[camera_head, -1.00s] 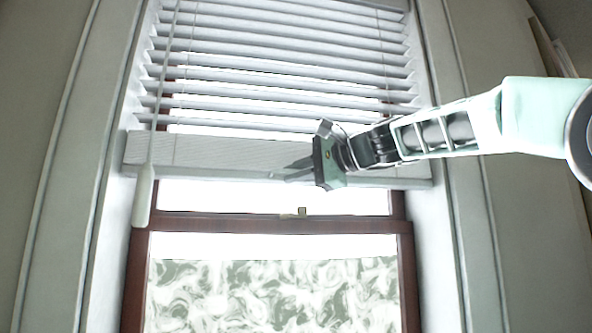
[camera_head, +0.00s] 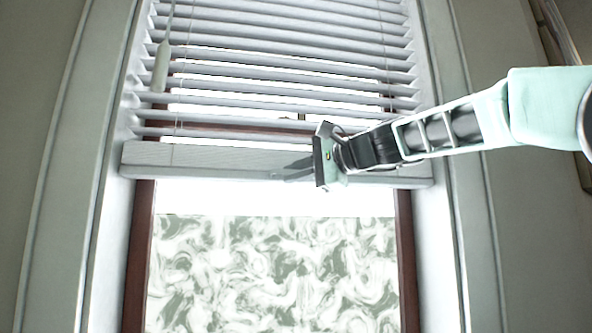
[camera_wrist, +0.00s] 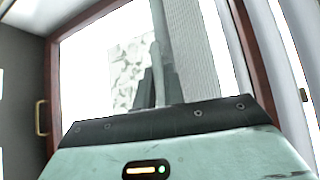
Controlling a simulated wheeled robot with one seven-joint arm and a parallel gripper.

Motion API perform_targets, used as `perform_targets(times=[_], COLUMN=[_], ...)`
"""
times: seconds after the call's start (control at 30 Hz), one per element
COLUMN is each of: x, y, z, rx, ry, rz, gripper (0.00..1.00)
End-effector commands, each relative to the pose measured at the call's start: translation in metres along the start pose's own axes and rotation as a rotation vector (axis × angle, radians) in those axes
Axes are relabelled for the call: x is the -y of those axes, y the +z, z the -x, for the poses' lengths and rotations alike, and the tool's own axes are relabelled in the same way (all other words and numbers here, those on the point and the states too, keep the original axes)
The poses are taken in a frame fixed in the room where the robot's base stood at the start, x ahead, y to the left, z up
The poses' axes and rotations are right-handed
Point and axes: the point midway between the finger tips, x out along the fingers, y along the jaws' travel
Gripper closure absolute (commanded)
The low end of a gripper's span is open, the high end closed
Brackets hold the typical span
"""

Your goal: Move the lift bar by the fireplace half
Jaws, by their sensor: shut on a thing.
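The lift bar (camera_head: 200,157) is the wide pale grey bottom rail of the white slatted blind (camera_head: 280,58). It spans the window almost level, below the slats. My gripper (camera_head: 287,172) reaches in from the right, and its dark fingers are shut on the lift bar right of its middle. In the wrist view the bar (camera_wrist: 190,45) runs upright as a grey textured strip beside the fingers (camera_wrist: 153,88). The fingers hide part of the bar, and their exact contact is hard to see.
The red-brown window frame (camera_head: 139,255) stands behind the blind, with a marbled lower pane (camera_head: 270,270). A pale cord pull (camera_head: 161,66) hangs at the left. Pale casing (camera_head: 60,200) borders the window on both sides. The space below the bar is clear.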

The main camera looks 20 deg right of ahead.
Motion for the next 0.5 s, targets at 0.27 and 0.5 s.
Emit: perform_targets(times=[0.27, 0.5], x=[-0.055, -0.068], y=[-0.008, -0.01], z=[-0.008, -0.011], rx=[0.002, 0.001], ry=[0.002, 0.002], rz=[-0.001, 0.0], gripper=[1.0, 1.0])
